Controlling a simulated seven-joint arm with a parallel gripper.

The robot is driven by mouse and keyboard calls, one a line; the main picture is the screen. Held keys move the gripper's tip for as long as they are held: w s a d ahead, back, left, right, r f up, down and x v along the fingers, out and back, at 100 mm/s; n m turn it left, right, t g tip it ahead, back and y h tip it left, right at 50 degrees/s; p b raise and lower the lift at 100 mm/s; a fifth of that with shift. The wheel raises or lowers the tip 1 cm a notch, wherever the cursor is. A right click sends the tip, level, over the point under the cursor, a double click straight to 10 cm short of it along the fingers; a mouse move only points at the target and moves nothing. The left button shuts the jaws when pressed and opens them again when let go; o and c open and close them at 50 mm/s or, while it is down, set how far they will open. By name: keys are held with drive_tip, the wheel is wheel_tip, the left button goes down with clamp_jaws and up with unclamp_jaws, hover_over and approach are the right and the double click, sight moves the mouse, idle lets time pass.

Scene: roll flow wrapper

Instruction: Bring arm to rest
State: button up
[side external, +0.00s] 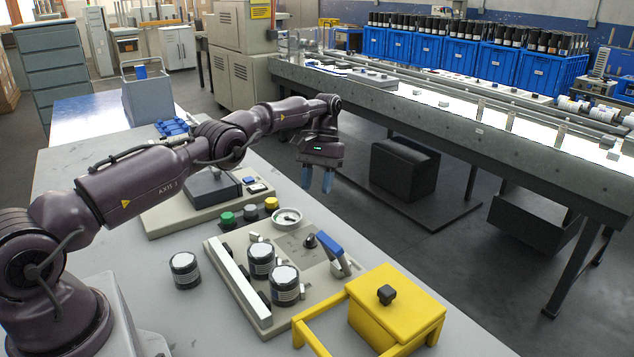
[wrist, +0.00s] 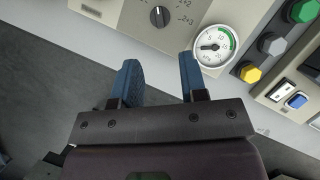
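My gripper (side external: 318,180) hangs above the far edge of the grey work table (side external: 80,170), fingers pointing down. Its two blue fingers also show in the wrist view (wrist: 160,82), apart with nothing between them, so it is open and empty. My arm stretches out over the table from the left in the side external view. Below the fingers in that view is the control panel (side external: 232,236), with a round gauge (side external: 287,217), a black selector knob (side external: 310,241) and a blue-handled lever (side external: 329,246). The gauge also shows just beyond the fingers in the wrist view (wrist: 214,46).
Two white-topped black cylinders (side external: 285,283) stand on the panel; another (side external: 184,270) stands left of it. A yellow box with a frame (side external: 396,308) sits at the front right. Green, grey and yellow buttons (side external: 249,212) line the panel's back. A conveyor (side external: 450,120) runs behind, across open floor.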

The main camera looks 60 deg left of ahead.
drive_tip(key=s+d+r+m+t+y, duration=0.1)
drive_tip(key=s+d+r+m+t, duration=0.1)
drive_tip(key=s+d+r, duration=0.3)
drive_tip(key=s+d+r+m+t+y, duration=0.1)
drive_tip(key=s+d+r+m, duration=0.15)
drive_tip(key=s+r, duration=0.4)
drive_tip(key=s+d+r+m+t, duration=0.1)
drive_tip(key=s+d+r+t, duration=0.2)
drive_tip(key=s, duration=0.7)
drive_tip(key=s+d+r+m+t, duration=0.1)
drive_tip(key=s+d+r+t, duration=0.2)
drive_tip(key=s, duration=0.7)
drive_tip(key=shift+s+d+r+y, duration=0.15)
drive_tip(key=shift+d+r+y, duration=0.15)
drive_tip(key=shift+d+r, duration=1.2)
